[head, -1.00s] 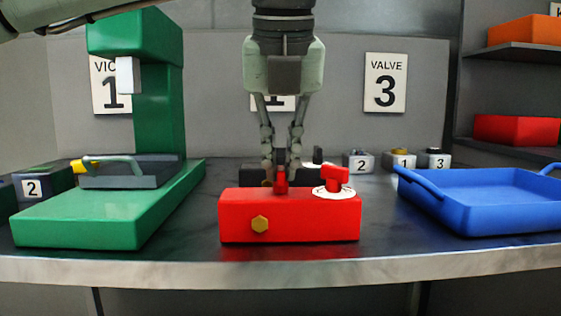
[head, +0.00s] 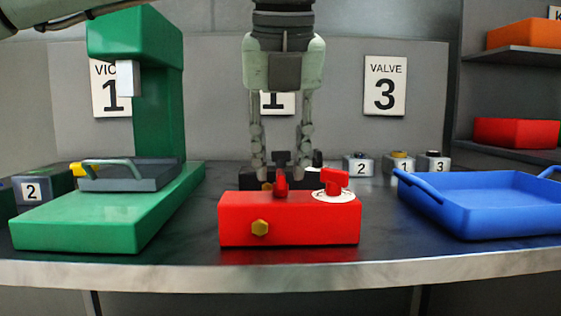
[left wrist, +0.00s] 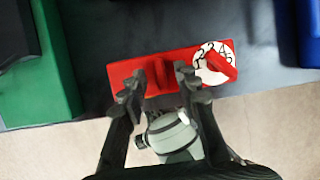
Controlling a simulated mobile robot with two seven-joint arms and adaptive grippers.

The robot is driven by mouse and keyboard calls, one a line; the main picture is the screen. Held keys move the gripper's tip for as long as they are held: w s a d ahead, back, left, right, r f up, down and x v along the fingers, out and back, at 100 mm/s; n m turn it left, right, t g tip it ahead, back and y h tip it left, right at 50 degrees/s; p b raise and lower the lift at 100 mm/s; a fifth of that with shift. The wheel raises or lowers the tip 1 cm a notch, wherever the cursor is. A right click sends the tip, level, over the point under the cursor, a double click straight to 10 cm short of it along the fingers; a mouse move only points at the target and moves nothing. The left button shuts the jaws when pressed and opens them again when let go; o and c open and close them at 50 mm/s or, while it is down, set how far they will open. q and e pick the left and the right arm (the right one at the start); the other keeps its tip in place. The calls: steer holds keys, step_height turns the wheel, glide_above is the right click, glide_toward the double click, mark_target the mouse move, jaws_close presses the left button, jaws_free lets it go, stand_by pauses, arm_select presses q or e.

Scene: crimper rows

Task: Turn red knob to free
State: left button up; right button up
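The red box (head: 310,226) stands near the table's front edge, with a yellow hexagonal bolt (head: 260,227) on its front. At the right of its top, the red knob (head: 334,181) sits on a white dial (head: 340,196). The knob also shows in the left wrist view (left wrist: 220,63), lying slantwise across the dial; I cannot read which mark it points at. A narrow red upright piece (head: 281,184) stands mid-top. My left gripper (head: 281,176) is open, its fingers on either side of this piece, left of the knob. My right gripper is not in view.
A green press (head: 100,215) stands on the left and a blue tray (head: 490,205) on the right. Dark table is bare between the red box and the tray.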

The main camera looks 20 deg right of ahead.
arm_select(q)
steer(key=v, duration=1.1)
steer(key=shift+s+r, duration=0.1)
steer(key=shift+s, duration=0.05)
